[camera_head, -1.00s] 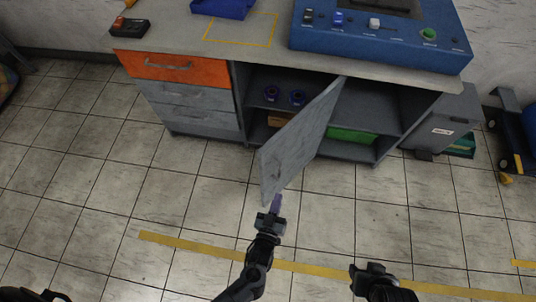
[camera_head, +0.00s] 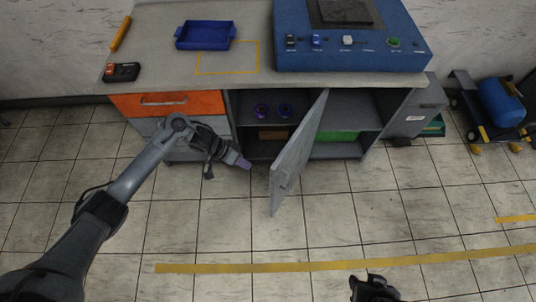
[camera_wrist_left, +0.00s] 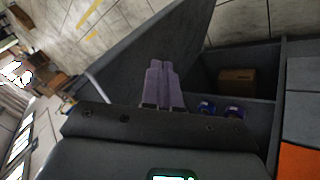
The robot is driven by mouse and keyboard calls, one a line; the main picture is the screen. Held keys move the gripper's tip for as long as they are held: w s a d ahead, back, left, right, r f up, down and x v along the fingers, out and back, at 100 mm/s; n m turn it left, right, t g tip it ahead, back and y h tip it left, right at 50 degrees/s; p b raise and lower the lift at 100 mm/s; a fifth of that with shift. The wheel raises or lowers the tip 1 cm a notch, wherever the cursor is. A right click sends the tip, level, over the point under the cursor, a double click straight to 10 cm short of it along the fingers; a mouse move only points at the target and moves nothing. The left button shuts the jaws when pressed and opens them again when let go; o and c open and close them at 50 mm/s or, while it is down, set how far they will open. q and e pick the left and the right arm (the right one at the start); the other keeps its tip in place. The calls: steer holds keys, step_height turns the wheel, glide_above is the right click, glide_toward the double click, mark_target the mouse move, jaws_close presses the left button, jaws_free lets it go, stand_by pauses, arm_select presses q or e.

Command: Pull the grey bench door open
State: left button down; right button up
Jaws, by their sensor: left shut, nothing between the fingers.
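The grey bench door (camera_head: 290,165) stands swung partly open, its free edge pointing out toward the room. It also fills the upper middle of the left wrist view (camera_wrist_left: 175,40). My left gripper (camera_head: 246,164) is to the left of the door, on the side facing the open cupboard's left part. In the left wrist view its two purple fingers (camera_wrist_left: 163,82) are together with nothing between them, in front of the door panel. I cannot tell whether the fingertips touch the door. My right gripper (camera_head: 368,282) shows only partly at the bottom edge; its fingers are unclear.
Inside the cupboard are blue rolls (camera_head: 273,110), a brown box (camera_head: 272,135) and a green box (camera_head: 338,135). The orange drawer (camera_head: 168,104) is left of it, behind my left arm. The bench top carries a blue tray (camera_head: 205,36) and a blue machine (camera_head: 350,50). The floor in front is clear.

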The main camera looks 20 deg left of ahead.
arm_select(q)
steer(key=w+a+r+t, duration=0.1)
steer(key=w+r, duration=0.3)
steer(key=r, duration=0.1)
steer(key=w+d+f+b, duration=0.2)
steer(key=d+f+b, duration=0.2)
steer(key=d+f, duration=0.3)
steer(key=shift+d+f, duration=0.3)
steer(key=shift+d, duration=0.65)
arm_select(e)
steer(key=shift+w+d+f, duration=0.1)
steer(key=shift+d+f, duration=0.2)
steer(key=shift+f, duration=0.55)
steer(key=shift+d+f, duration=0.3)
steer(key=shift+f, duration=0.55)
steer(key=shift+d+r, duration=0.1)
